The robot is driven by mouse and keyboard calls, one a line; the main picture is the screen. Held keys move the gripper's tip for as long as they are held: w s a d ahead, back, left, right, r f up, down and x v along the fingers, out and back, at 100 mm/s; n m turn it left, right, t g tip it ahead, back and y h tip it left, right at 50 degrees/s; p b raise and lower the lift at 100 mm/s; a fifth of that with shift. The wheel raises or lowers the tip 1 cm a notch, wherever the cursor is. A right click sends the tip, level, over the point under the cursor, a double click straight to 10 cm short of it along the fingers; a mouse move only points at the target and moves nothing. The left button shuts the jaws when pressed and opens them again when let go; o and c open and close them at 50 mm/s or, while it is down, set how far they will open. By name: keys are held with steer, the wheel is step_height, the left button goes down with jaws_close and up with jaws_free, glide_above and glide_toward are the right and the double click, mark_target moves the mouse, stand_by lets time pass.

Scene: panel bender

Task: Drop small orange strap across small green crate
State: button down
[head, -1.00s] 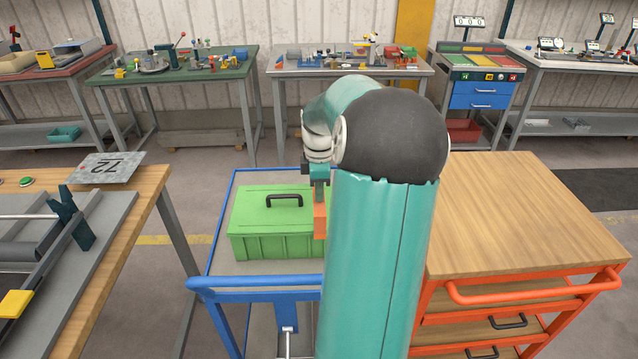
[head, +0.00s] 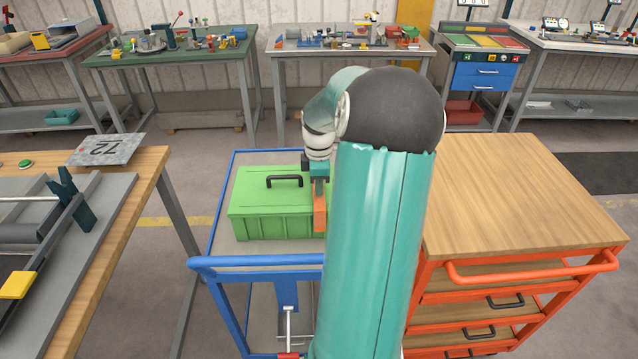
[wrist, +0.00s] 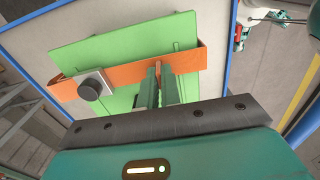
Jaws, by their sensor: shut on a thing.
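The small green crate (head: 265,215), with a closed lid and black handle (head: 284,181), stands on the blue-framed cart. My gripper (head: 319,172) is at the right part of the crate in the head view, partly hidden by my arm. It is shut on the small orange strap (head: 320,207), part of which hangs down at the crate's near side. In the wrist view my gripper (wrist: 160,82) pinches the strap (wrist: 130,76) near its right portion. The strap runs across the green crate (wrist: 120,45) in that view; I cannot tell whether they touch.
The blue cart rail (head: 250,262) runs in front of the crate. A wood-topped orange cabinet (head: 510,195) stands to the right and a workbench (head: 150,185) to the left. A grey block with a black knob (wrist: 90,88) overlaps the strap in the wrist view.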

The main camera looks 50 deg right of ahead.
steer(key=shift+f, duration=0.2)
stand_by(0.4)
steer(key=c, duration=1.5)
jaws_free()
step_height(320, 180, up, 14)
steer(key=shift+f, duration=0.1)
steer(key=shift+s, duration=0.1)
